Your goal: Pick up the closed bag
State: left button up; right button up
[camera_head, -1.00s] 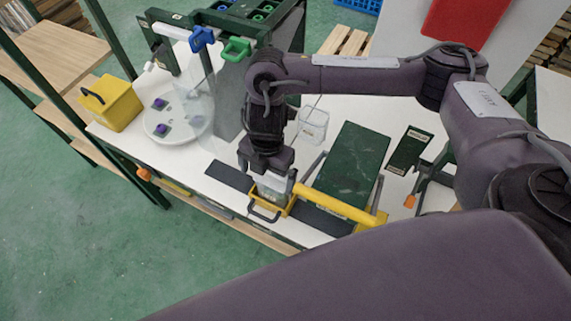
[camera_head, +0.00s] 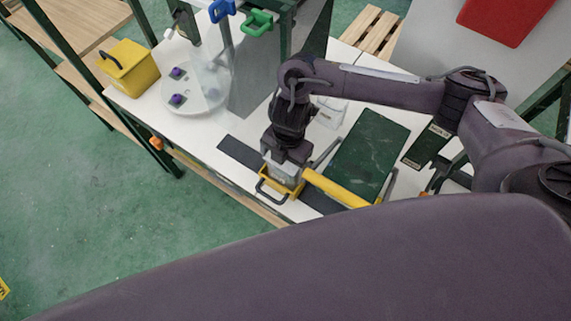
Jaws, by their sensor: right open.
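A pale, translucent packet, probably the bag (camera_head: 281,176), stands in a small yellow frame with a dark handle (camera_head: 291,191) near the table's front edge. Whether it is closed is too small to tell. My right gripper (camera_head: 284,166) comes down from above onto the top of this packet, its jaws open. Its fingertips are partly hidden, so I cannot tell whether they touch the packet. A second clear bag or container (camera_head: 330,113) stands behind my right wrist. My left gripper is not in view.
A yellow bar (camera_head: 337,188) lies right beside the frame, in front of a dark green plate (camera_head: 368,152). A round white tray (camera_head: 205,103) with purple-topped pieces and a yellow box (camera_head: 130,67) stand at the left. Green floor lies in front.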

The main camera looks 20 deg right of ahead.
jog(key=shift+f, duration=0.35)
jog(key=shift+c, duration=0.4)
jog(key=c, duration=0.8)
jog(key=shift+r, duration=0.15)
